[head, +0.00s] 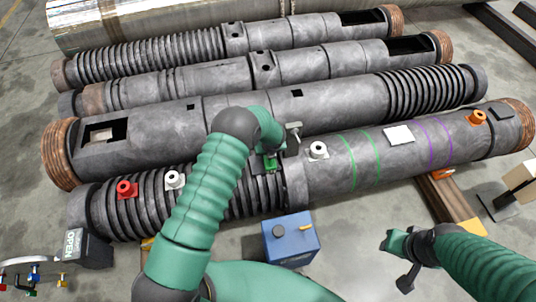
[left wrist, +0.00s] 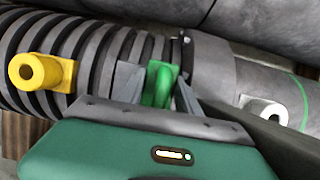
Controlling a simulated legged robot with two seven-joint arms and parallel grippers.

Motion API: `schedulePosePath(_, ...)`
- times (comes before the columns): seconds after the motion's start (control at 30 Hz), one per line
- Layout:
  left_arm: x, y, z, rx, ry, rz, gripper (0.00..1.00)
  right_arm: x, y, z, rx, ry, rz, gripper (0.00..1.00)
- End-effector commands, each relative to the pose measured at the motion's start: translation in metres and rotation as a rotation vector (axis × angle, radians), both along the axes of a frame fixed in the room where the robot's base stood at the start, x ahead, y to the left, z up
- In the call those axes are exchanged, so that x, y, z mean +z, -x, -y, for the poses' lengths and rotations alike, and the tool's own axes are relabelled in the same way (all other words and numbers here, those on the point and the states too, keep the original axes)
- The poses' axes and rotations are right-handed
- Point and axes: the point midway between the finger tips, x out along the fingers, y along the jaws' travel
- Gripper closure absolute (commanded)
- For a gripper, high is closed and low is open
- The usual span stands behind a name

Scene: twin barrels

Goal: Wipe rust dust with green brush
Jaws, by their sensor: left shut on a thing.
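My left gripper (head: 272,152) is over the nearest barrel (head: 345,160), where the ribbed section meets the smooth section. It is shut on the green brush (head: 270,163). In the left wrist view the green brush (left wrist: 159,84) stands between the two grey fingers (left wrist: 157,92), close above the ribs; I cannot tell whether it touches them. No rust dust can be made out on the barrel. My right gripper (head: 402,262) is at the lower right, above the floor and apart from the barrel; its finger opening is unclear.
Red (head: 126,188), white (head: 173,179) and orange (head: 478,117) fittings stand on the nearest barrel. A yellow fitting (left wrist: 40,72) shows in the left wrist view. More barrels lie behind. A blue box (head: 290,240) stands in front, and an OPEN sign (head: 75,244) at left.

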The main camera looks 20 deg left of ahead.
Motion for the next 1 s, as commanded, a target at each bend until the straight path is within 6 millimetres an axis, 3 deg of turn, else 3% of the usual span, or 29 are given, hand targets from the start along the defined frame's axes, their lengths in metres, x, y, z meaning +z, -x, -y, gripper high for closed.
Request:
schedulePosePath(0.2,-0.003,-0.017,-0.014,0.003,0.0,-0.002,0.98,-0.004,0.0,0.0,0.0,0.0,0.0,0.64)
schedulePosePath(0.37,-0.002,-0.019,-0.016,0.001,0.0,-0.005,0.98,-0.003,0.0,0.0,0.0,0.0,0.0,0.64)
schedulePosePath(0.8,0.0,0.017,0.011,-0.003,-0.001,-0.007,0.98,0.019,0.0,0.0,0.0,0.0,0.0,0.64)
schedulePosePath(1.0,0.0,0.021,0.014,0.001,0.0,-0.005,0.98,0.019,0.0,0.0,0.0,0.0,0.0,0.64)
